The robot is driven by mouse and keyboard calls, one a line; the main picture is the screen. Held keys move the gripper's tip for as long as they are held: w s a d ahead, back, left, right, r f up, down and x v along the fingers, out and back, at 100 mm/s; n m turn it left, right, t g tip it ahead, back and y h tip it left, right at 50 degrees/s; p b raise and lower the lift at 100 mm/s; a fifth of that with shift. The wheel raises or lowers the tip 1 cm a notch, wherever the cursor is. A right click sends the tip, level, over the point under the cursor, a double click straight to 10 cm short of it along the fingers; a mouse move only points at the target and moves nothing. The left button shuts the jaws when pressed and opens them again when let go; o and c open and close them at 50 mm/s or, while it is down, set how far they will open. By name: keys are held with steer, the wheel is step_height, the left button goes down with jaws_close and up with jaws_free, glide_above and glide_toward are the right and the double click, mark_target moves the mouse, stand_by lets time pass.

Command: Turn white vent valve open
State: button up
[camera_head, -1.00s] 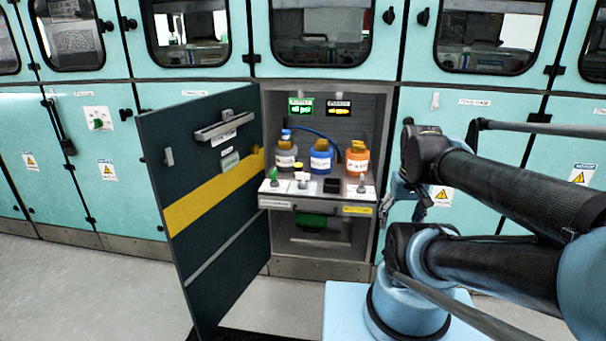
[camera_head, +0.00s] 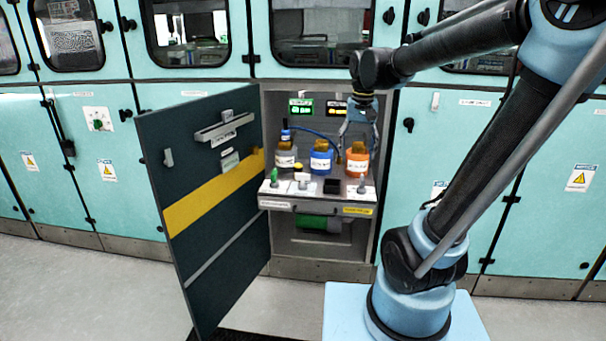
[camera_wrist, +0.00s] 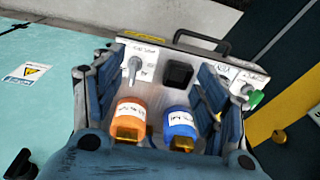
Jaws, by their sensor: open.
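A panel shelf (camera_head: 318,208) in the open cabinet carries small valve handles. A pale handle (camera_head: 303,182) stands left of the black square socket, and a grey-white handle (camera_head: 361,186) stands right of it. The grey-white handle also shows in the wrist view (camera_wrist: 134,67), pointing along the panel's depth. A green handle (camera_head: 274,178) is at the far left of the panel. Labels are too small to read, so I cannot tell which handle is the vent valve. My gripper (camera_head: 359,128) is open and empty, above the orange bottle; its fingers (camera_wrist: 158,74) frame the bottles.
An orange-capped bottle (camera_head: 357,161), a blue bottle (camera_head: 321,160) and a grey bottle (camera_head: 286,152) stand behind the handles. The dark cabinet door (camera_head: 205,240) is swung open at the left. A black socket (camera_wrist: 177,75) sits between the handles.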

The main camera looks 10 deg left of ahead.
steer(key=w+a+r, duration=0.3)
steer(key=w+a, duration=0.4)
steer(key=a, duration=0.2)
steer(key=g, duration=0.1)
glide_above(303, 180)
steer(key=w, duration=0.1)
steer(key=f, duration=0.1)
step_height(303, 180, down, 17)
steer(key=shift+a+r, duration=0.1)
steer(key=shift+r, duration=0.05)
steer(key=c, duration=1)
